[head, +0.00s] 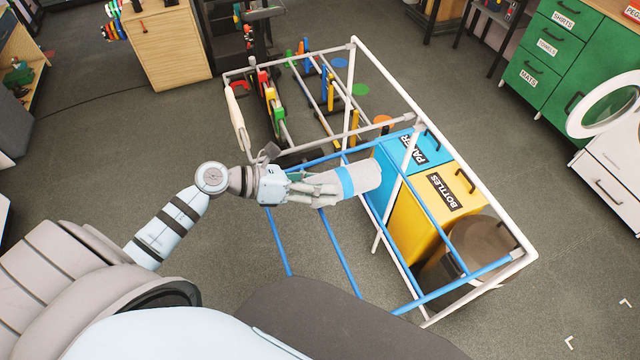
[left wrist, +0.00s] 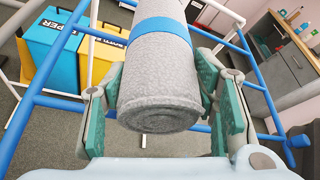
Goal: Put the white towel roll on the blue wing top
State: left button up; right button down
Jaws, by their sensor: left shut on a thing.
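The white towel roll (head: 367,178), pale grey-white with a blue band, is in my left gripper (head: 325,187). The gripper is shut on its near end, and the roll points away to the right. In the left wrist view the roll (left wrist: 160,80) lies between the green-padded fingers. The blue wing (head: 340,253) is a set of blue tubes on the rack's near side. The roll appears above these tubes; the gap between them is hard to judge. Blue tubes (left wrist: 48,101) also show behind the roll in the left wrist view. My right gripper is not in view.
A blue bin (head: 391,173) marked PAPER, a yellow bin (head: 420,226) marked BOTTLES and a dark bin (head: 478,250) stand under the rack's right side. The white rack frame (head: 387,78) rises around them. Coloured items hang at the rack's far left.

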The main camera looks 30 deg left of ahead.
pick_arm(q)
jog(key=shift+s, duration=0.3)
jog(key=shift+s+f+b, duration=0.15)
jog(key=shift+b, duration=0.2)
jog(key=o, duration=0.8)
jog(key=shift+f, duration=0.15)
jog(key=o, duration=0.3)
jog(key=shift+w, duration=0.2)
jog(key=shift+o, duration=0.9)
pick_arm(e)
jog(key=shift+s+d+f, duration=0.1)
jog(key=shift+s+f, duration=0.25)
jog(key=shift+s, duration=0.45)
